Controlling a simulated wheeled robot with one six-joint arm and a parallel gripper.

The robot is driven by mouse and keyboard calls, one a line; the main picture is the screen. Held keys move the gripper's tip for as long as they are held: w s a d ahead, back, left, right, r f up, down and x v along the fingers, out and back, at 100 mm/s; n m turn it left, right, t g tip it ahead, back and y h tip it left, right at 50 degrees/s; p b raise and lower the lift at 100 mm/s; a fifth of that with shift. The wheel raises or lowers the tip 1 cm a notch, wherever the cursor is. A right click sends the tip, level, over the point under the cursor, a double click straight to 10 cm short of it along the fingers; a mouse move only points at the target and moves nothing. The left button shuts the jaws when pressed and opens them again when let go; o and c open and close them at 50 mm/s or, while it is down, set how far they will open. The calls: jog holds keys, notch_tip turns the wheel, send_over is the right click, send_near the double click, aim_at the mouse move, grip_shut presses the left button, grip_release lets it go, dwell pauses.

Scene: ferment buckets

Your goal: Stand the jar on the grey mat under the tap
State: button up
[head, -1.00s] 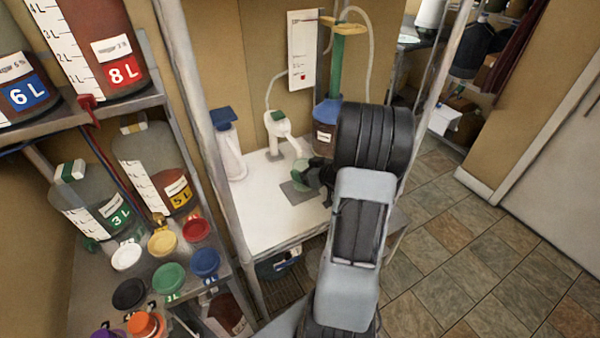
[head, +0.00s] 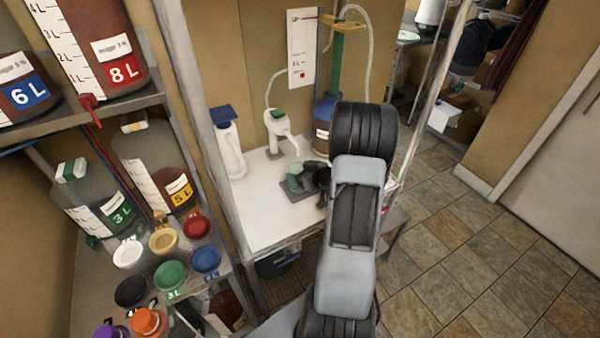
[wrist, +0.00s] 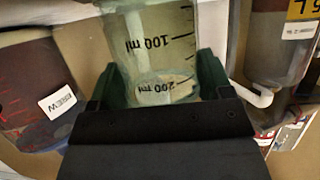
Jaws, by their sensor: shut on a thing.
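The jar (wrist: 160,45) is clear and pale greenish, with 100 ml and 200 ml marks; it fills the middle of the wrist view. My gripper (head: 311,179) is shut on it, with a dark green finger on each side in the wrist view. In the head view the jar (head: 295,180) shows small and greenish at the gripper's tip, over the grey mat (head: 298,196). I cannot tell whether its base touches the mat. The white tap (head: 279,124) with a green top stands just behind, its spout pointing toward the jar. My arm hides part of the bench.
A white bottle with a blue top (head: 228,145) stands left of the tap. A blue-topped vessel (head: 323,125) stands behind my gripper. Metal posts (head: 195,100) flank the white bench (head: 255,210). Left shelves hold large marked buckets and several coloured lids. The bench's front left is clear.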

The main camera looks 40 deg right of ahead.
jog(key=o, duration=1)
jog(key=shift+f, duration=0.1)
jog(key=shift+r, duration=0.25)
jog(key=v, duration=1.2)
jog(key=shift+f, duration=0.1)
